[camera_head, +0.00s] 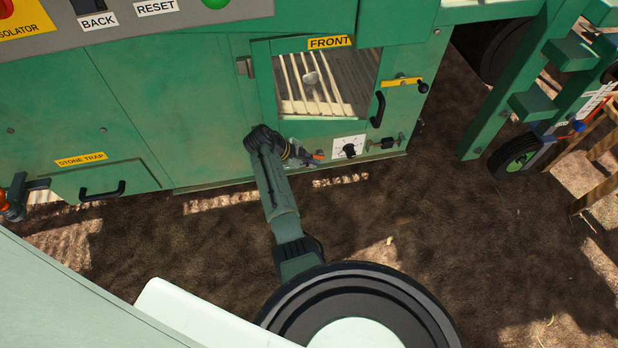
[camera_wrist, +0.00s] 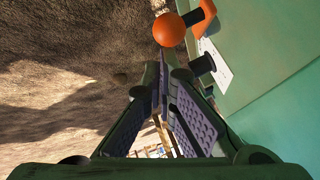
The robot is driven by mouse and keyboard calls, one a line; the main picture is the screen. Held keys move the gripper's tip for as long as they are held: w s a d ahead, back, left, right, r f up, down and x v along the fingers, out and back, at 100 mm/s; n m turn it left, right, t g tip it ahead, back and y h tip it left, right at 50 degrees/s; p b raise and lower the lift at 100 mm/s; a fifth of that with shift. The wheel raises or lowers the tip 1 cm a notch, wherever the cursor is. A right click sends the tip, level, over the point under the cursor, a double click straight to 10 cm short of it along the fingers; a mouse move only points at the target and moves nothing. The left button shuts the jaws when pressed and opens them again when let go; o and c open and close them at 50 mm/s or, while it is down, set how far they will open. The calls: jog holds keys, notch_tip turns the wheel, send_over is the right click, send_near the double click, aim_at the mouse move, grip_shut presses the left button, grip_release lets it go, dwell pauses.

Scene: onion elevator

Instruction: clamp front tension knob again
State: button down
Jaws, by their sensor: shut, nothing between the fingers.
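The front tension knob (camera_head: 349,151) is black and sits on a white dial plate low on the green panel under the FRONT label. In the wrist view a black knob (camera_wrist: 201,65) stands out from the white plate (camera_wrist: 213,60). A small orange clamp lever (camera_head: 319,156) lies just left of the plate. Its orange ball end and black shaft show large in the wrist view (camera_wrist: 169,29). My gripper (camera_wrist: 158,72) is shut and empty, its fingertips just short of the ball in the picture. I cannot tell whether they touch. In the head view my arm hides much of the gripper.
A window door with a black handle (camera_head: 377,109) and a yellow latch (camera_head: 404,82) is above the knob. A dark fitting (camera_head: 383,143) sits right of the dial. A green frame with a wheel (camera_head: 514,156) stands at the right. Bare soil (camera_head: 420,230) lies open in front.

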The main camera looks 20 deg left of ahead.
jog(key=shift+s+a+f+b, duration=0.2)
jog(key=shift+a+f+b, duration=0.25)
jog(key=shift+b, duration=0.3)
jog(key=shift+s+a+f+b, duration=0.15)
jog(key=shift+a+f+b, duration=0.1)
jog(key=shift+f+b, duration=0.4)
jog(key=shift+s+a, duration=0.1)
